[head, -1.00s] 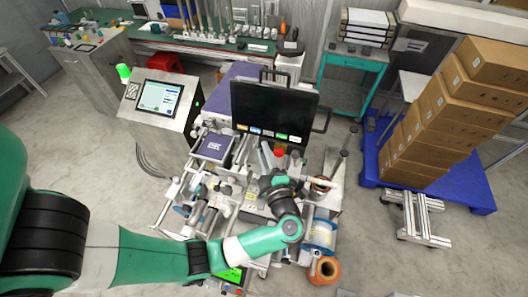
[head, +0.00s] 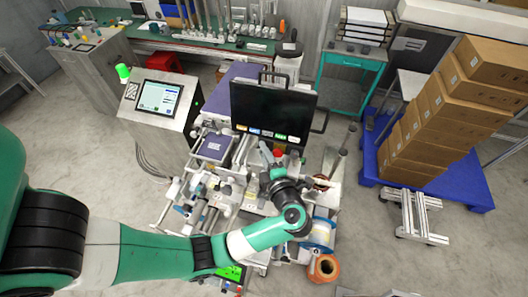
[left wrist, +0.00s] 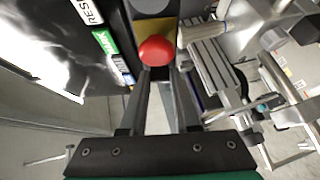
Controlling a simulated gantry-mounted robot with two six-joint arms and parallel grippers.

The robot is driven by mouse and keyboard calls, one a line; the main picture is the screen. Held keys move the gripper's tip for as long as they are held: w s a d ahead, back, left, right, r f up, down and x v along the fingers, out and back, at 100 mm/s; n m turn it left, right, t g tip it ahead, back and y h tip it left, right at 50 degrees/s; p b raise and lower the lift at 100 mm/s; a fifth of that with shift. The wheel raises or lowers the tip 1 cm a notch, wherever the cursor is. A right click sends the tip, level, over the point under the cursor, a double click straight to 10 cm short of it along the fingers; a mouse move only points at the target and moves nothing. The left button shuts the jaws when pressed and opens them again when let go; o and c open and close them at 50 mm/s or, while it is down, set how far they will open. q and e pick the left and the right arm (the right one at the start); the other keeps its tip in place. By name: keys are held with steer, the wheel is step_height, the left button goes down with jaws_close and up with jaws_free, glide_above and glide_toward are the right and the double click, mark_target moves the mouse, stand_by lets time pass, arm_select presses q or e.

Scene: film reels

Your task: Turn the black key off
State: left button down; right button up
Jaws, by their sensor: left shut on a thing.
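My left gripper (head: 278,164) is down at the machine below the black monitor. In the left wrist view, its two fingers (left wrist: 163,76) reach up to a spot just below a round red button (left wrist: 157,50) and close in on a small dark thing there. This is most likely the black key, but the fingers hide almost all of it, so its turn position cannot be told. The red button also shows in the head view (head: 278,153), just beyond the gripper. My right gripper is not in view.
The black monitor (head: 272,110) with coloured labels stands right behind the gripper. Metal rollers and rails crowd the machine to the left. An orange reel (head: 324,268) lies at the front right. Stacked boxes (head: 440,115) stand on a blue pallet farther right.

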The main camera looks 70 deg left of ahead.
arm_select(q)
steer(key=c, duration=0.9)
jaws_free()
steer(key=d, duration=0.3)
steer(key=d+r+b, duration=0.1)
steer(key=d, duration=0.3)
steer(key=d+r+b, duration=0.1)
steer(key=d, duration=0.3)
steer(key=shift+s+d, duration=0.2)
steer(key=shift+s, duration=0.15)
steer(key=shift+a+r, duration=0.1)
steer(key=shift+r, duration=0.05)
